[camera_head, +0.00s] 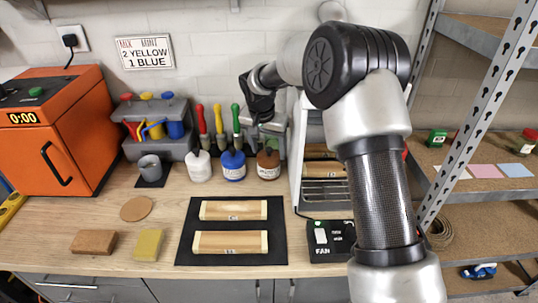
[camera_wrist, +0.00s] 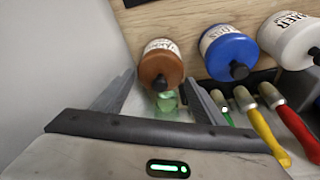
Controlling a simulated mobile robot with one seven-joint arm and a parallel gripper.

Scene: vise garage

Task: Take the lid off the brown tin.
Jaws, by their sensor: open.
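The brown tin (camera_head: 268,166) stands at the right end of a row of three tins at the back of the workbench. The lid is on the tin. My gripper (camera_head: 266,136) is above and behind the brown tin in the head view. In the wrist view my gripper (camera_wrist: 159,78) is open, with one finger on each side of the knob in the picture. Nothing is held. I cannot tell the exact gap between fingertips and knob.
The blue tin (camera_head: 233,167) and white tin (camera_head: 199,167) stand close to the left. Upright brushes with red, yellow and green handles (camera_head: 237,118) are behind the tins. A white cabinet (camera_head: 296,165) is close on the right. A black mat (camera_head: 186,247) with two wooden pieces lies in front.

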